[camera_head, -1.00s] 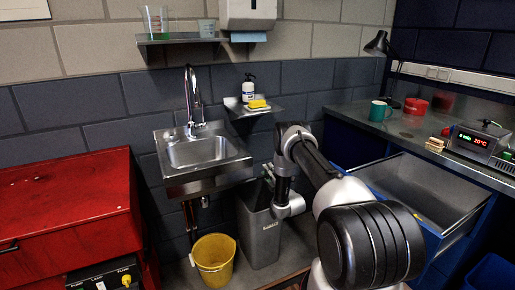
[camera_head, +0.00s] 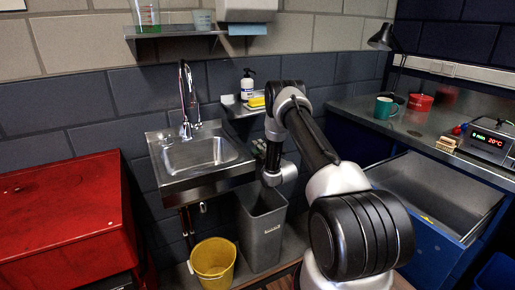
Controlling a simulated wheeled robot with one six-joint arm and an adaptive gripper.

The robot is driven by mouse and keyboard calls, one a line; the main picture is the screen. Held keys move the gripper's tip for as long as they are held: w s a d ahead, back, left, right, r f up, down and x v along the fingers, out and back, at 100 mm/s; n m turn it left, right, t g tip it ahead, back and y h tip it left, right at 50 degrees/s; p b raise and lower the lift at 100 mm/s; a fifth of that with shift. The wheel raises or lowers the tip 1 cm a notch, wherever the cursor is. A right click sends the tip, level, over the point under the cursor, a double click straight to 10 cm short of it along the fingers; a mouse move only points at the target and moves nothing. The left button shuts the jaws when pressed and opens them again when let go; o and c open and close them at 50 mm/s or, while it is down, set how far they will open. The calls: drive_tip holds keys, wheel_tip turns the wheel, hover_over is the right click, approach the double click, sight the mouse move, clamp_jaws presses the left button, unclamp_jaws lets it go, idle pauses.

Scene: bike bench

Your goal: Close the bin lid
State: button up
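The grey bin (camera_head: 261,238) stands on the floor below and right of the sink, with its dark inside showing through the open top. I cannot clearly make out its lid; the area behind the bin's rim is partly covered by my arm. My arm reaches over from the right, and its wrist is just above the bin's back right rim. My gripper is at the arm's far end, small and mostly hidden by the wrist; its fingers cannot be told apart.
A yellow bucket (camera_head: 213,262) stands left of the bin. The metal sink (camera_head: 165,180) and a small shelf with a soap bottle (camera_head: 247,86) are above. A red cabinet (camera_head: 60,222) is at the left. An open blue drawer (camera_head: 440,238) lies right of my arm.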

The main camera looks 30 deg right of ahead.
drive_tip(key=s+f, duration=0.3)
drive_tip(key=s, duration=0.5)
drive_tip(key=shift+s, duration=0.2)
idle(0.6)
drive_tip(key=shift+d+f, duration=0.1)
drive_tip(key=shift+d, duration=0.05)
